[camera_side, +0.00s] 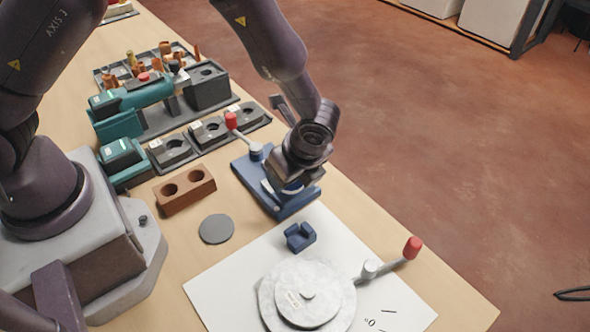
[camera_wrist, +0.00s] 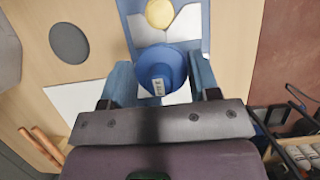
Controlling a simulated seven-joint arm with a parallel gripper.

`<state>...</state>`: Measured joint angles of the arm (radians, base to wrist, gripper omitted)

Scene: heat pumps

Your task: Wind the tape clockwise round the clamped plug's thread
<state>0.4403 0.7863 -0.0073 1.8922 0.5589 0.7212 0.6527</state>
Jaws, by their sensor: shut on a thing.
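My gripper (camera_wrist: 162,88) points down, its two blue fingers shut on a round blue piece (camera_wrist: 174,60), apparently the tape spool, with a small pale label inside. A blue clamp base (camera_side: 287,207) stands on the bench under my gripper (camera_side: 291,181) in the side view. In the wrist view the clamp base (camera_wrist: 201,42) carries pale plates and a round yellow piece (camera_wrist: 160,13), perhaps the plug's end, just beyond the spool. I cannot make out the thread or any tape on it. My wrist hides most of the clamp in the side view.
A red-knobbed lever (camera_side: 231,120) rises beside the clamp. A small blue cradle (camera_side: 300,236) and a pale round disc (camera_side: 335,290) with another red-knobbed lever (camera_side: 412,247) are on a white sheet. A brown two-hole block (camera_side: 184,190), grey disc (camera_side: 216,229) and teal drill (camera_side: 135,98) stand left.

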